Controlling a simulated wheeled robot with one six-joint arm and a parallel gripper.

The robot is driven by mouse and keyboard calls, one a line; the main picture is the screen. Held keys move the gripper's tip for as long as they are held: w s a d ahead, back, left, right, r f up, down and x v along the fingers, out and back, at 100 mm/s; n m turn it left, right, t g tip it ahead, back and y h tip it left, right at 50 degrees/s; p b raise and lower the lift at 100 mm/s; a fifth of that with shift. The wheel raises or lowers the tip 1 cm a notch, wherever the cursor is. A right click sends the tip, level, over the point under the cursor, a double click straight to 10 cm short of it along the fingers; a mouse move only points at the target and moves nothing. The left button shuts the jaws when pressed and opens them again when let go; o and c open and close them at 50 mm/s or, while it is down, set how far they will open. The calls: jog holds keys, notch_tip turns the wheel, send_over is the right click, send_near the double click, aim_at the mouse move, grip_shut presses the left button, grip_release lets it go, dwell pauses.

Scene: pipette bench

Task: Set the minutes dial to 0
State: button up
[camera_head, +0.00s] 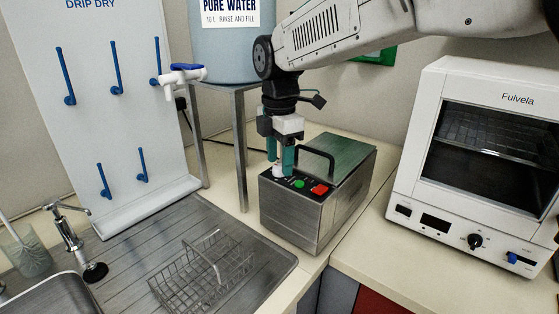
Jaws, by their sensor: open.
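A steel box (286,215) with a green lid stands on the bench in the middle of the view. Its black top panel carries a pale knob (278,172), a green button (299,184) and a red switch (320,189). The pale knob appears to be the minutes dial; its markings are too small to read. My gripper (280,163) points down over this knob with its teal fingers open, one on each side of it as seen here. I cannot tell whether they touch it. The fingers partly hide the knob.
A black handle (318,156) arches over the lid close to my gripper. A white oven (416,180) stands right. A blue water tank (228,55) on a metal stand (240,150) is behind left. A wire basket (200,275) lies on the drainboard (135,232).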

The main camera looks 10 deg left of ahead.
aim_at(287, 180)
notch_tip(287, 180, up, 7)
jog(key=shift+f, duration=0.1)
dwell(0.4)
jog(key=shift+f+m, duration=0.25)
jog(key=shift+m, duration=0.85)
jog(key=s+d+f+m, duration=0.2)
jog(key=m, duration=0.1)
jog(key=shift+f, duration=0.4)
jog(key=s+d+f+m, duration=0.1)
jog(key=s+d+m, duration=0.6)
jog(key=d, duration=0.4)
jog(key=s+d+f+m+t, duration=0.1)
jog(key=s+d+f+m, duration=0.1)
jog(key=s+d+m, duration=0.5)
jog(key=s+d+f+m, duration=0.1)
jog(key=s+d+m, duration=0.5)
jog(key=s+d, duration=0.6)
jog(key=d, duration=0.5)
jog(key=shift+f+m, duration=0.35)
jog(key=shift+m, duration=0.05)
jog(key=shift+a, duration=0.1)
